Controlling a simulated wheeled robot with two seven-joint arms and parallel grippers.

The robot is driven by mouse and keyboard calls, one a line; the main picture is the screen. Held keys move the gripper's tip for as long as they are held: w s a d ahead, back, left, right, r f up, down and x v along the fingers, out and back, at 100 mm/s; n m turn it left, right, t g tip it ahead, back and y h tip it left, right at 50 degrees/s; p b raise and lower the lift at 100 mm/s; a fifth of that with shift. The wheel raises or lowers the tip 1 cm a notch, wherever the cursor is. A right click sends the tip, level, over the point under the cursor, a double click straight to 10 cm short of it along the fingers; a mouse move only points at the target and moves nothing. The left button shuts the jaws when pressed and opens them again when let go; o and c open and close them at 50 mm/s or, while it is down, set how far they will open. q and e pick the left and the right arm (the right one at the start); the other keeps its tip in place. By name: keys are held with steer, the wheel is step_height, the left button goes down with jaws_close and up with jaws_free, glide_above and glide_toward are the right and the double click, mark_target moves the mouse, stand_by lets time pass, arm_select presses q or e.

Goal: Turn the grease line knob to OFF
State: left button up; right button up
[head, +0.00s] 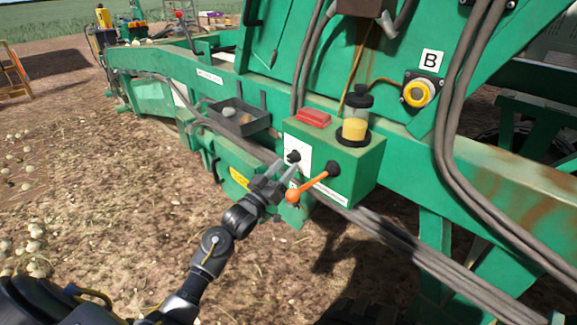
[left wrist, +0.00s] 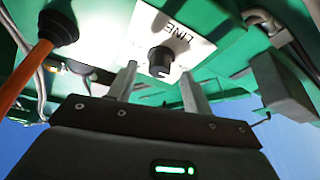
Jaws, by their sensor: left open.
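The grease line knob (head: 293,157) is a small black knob on a white label plate (head: 303,150) on the front of a green box (head: 352,178). In the left wrist view the knob (left wrist: 161,61) sits on the plate, with "LINE" printed beside it; the other lettering is not readable. My left gripper (head: 281,168) is just in front of the knob. Its two fingers (left wrist: 158,88) are open and stand apart to either side below the knob, with nothing between them. I cannot tell whether they touch the plate. My right gripper is not in view.
An orange-handled lever (head: 312,186) sticks out close to the right of my left gripper. A jar of yellow grease (head: 355,118) and a red block (head: 314,117) top the box. A grey tray (head: 240,115) is to its left. Thick hoses run along the machine.

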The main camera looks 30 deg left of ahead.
arm_select(q)
steer(key=b+v, duration=0.2)
steer(key=v, duration=0.6)
steer(key=shift+s, duration=0.1)
steer(key=w+a+f+g+y, duration=0.1)
steer(key=a+f+g+y, duration=0.15)
steer(key=f, duration=0.85)
steer(key=a+f+g+y, duration=0.1)
steer(key=f+g+y, duration=0.15)
steer(key=f, duration=0.85)
steer(key=s+d+f+m+g, duration=0.1)
steer(key=s+f+g, duration=0.3)
steer(key=f, duration=0.6)
steer(key=s+d+f+g, duration=0.15)
steer(key=s+f, duration=0.35)
steer(key=f, duration=0.5)
steer(key=s+d+f+m+g, duration=0.15)
steer(key=s+f+g, duration=0.35)
steer(key=s+f, duration=1.1)
steer(key=s+d+f+g, duration=0.1)
steer(key=s+d+f, duration=0.1)
steer(key=s, duration=0.6)
steer(key=s+d+f+g, duration=0.2)
steer(key=s, duration=0.7)
steer(key=s+d+f+g, duration=0.2)
steer(key=s, duration=0.7)
steer(key=shift+f+m, duration=0.2)
steer(key=shift+m, duration=0.15)
